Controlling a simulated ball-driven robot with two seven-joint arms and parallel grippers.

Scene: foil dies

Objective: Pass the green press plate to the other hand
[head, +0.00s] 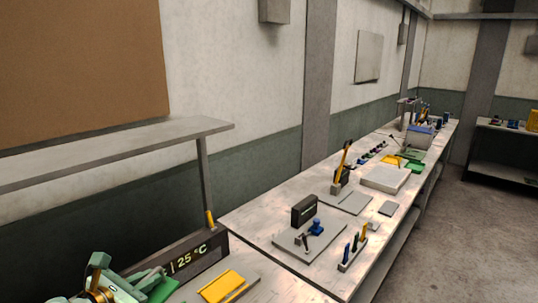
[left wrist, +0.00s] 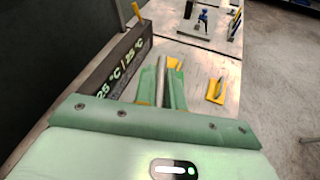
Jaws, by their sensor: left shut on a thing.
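My left gripper (head: 146,277) comes in at the lower left corner of the head view, low over the near bench. My right gripper is in neither view.
A yellow plate (head: 222,286) lies on the bench just right of the green plate. A dark display box reading 25 °C (head: 196,252) stands behind, under a grey shelf (head: 120,150). Farther along the bench are a black block (head: 304,210) and a rack of blue and yellow pieces (head: 353,252).

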